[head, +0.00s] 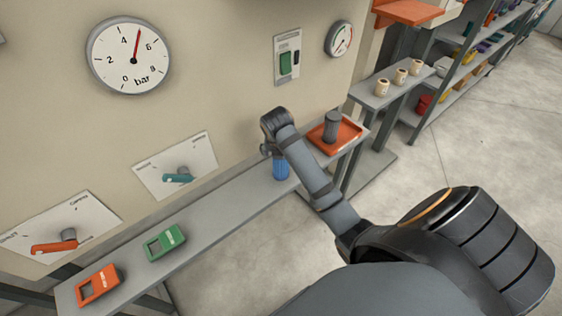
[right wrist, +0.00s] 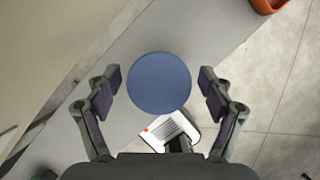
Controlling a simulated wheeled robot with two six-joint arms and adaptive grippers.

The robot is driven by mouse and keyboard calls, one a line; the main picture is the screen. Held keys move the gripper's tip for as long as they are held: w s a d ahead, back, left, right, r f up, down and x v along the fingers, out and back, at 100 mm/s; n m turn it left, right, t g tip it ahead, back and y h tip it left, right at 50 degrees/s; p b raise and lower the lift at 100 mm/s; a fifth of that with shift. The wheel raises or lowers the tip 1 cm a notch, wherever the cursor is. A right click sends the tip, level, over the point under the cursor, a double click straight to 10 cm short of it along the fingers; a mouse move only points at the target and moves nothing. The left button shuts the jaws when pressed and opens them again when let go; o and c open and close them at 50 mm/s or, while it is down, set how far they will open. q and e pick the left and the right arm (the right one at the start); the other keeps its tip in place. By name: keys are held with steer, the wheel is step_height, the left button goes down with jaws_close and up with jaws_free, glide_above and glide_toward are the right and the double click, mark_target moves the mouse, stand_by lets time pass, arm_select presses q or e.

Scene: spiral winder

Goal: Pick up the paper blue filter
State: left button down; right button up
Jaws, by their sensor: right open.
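The blue filter (head: 280,169) stands upright on the grey shelf along the wall in the head view, its upper part hidden behind my right gripper. In the right wrist view its round blue top (right wrist: 159,83) lies between my right gripper's fingers (right wrist: 160,79). The fingers are spread wide, with a gap on each side, and hold nothing. In the head view my right gripper (head: 267,147) is at the filter's top, partly hidden by my arm. My left gripper is not in view.
An orange tray (head: 354,141) holding a dark grey cylinder (head: 331,127) is on the shelf to the right. A green device (head: 165,242) and an orange device (head: 98,286) lie to the left. A white printed item (right wrist: 168,131) shows below the filter. The shelf between is clear.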

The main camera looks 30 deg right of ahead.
steer(key=shift+w+f, duration=0.15)
steer(key=c, duration=1.3)
steer(key=shift+c, duration=0.2)
steer(key=shift+r, duration=0.65)
steer(key=r, duration=0.1)
steer(key=s+r, duration=0.1)
steer(key=r, duration=0.1)
steer(key=s+r+b, duration=0.1)
steer(key=shift+d+r, duration=0.15)
steer(key=shift+d, duration=0.05)
steer(key=s+d+r+p, duration=0.1)
steer(key=s+r+p, duration=0.6)
steer(key=s, duration=0.5)
steer(key=shift+d+r, duration=0.2)
steer(key=shift+r, duration=0.05)
